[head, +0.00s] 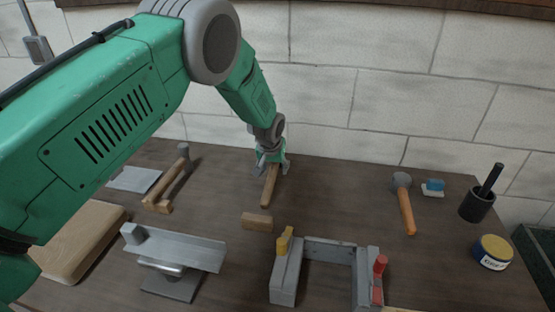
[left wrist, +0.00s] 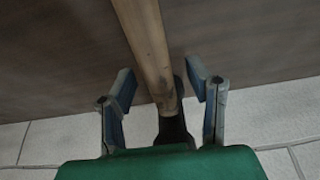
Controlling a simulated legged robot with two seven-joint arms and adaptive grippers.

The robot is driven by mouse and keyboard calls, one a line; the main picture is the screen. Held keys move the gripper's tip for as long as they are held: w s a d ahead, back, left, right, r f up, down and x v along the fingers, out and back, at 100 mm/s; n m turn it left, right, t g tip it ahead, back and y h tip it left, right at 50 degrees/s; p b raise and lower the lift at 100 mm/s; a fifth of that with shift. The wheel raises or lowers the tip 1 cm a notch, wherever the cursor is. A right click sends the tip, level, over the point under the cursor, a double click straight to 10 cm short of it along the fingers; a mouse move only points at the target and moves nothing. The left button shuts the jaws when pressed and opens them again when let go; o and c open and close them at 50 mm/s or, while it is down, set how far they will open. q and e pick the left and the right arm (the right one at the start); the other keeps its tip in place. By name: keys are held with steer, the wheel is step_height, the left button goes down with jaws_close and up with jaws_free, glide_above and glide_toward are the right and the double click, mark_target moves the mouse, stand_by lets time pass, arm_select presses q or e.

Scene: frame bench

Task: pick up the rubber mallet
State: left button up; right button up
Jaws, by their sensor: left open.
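A tool with a pale wooden handle (head: 269,190) lies on the bench near the wall; its far end is hidden under my left gripper (head: 271,168). In the left wrist view this handle (left wrist: 149,45) runs between the two spread fingers of my left gripper (left wrist: 160,88), with a gap on both sides. A dark part (left wrist: 172,130) joins the handle; its full shape is hidden, so I cannot tell for sure that this is the rubber mallet. Another hammer-like tool with a grey head and orange handle (head: 406,212) lies apart at the right. My right gripper is not in view.
A wood block (head: 257,222) lies just in front of the handle. A metal clamp-like frame (head: 328,249) and a metal stand (head: 180,250) are nearer. A black cup (head: 477,207) and a tin (head: 492,253) stand right.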

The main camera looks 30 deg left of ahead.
arm_select(q)
steer(key=shift+f, duration=0.3)
jaws_close()
steer(key=shift+w+r, duration=0.1)
steer(key=shift+r, duration=0.1)
